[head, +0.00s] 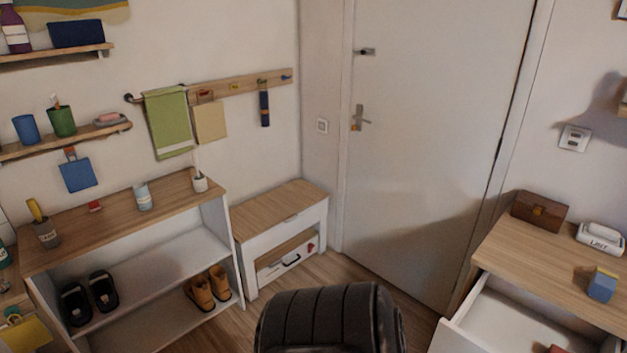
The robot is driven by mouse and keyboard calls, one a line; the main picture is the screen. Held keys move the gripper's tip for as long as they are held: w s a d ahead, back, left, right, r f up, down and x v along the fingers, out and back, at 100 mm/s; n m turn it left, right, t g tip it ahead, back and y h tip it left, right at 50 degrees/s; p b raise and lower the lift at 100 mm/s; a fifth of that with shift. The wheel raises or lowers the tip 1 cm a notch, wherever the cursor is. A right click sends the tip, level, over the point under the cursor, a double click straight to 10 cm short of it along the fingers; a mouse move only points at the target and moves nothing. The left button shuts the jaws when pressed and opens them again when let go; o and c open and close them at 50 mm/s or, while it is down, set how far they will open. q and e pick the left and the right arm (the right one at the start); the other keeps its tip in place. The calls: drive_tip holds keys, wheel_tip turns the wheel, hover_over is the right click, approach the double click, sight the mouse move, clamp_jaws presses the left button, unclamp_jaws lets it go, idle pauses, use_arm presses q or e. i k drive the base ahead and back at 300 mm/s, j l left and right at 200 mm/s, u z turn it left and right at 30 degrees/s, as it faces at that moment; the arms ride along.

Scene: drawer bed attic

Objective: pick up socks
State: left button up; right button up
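I cannot make out any socks in the head view. The open white drawer (500,318) at the lower right shows only part of its inside, with a small reddish thing (557,349) cut off by the bottom edge; I cannot tell what it is. Neither of my grippers is in view.
A shoe shelf (150,262) holding black shoes (103,291) and brown boots (208,290) stands at left, beside a low white bench (281,217). A dark ribbed rounded object (325,320) fills the bottom middle. The door (430,140) is closed. A wooden box (539,212) sits on the right dresser (545,262).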

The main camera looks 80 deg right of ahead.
sight(602, 282)
drive_tip(key=z, duration=4.75)
drive_tip(key=j+z, duration=0.15)
drive_tip(key=z, duration=0.2)
drive_tip(key=j+z, duration=0.1)
drive_tip(key=z, duration=0.25)
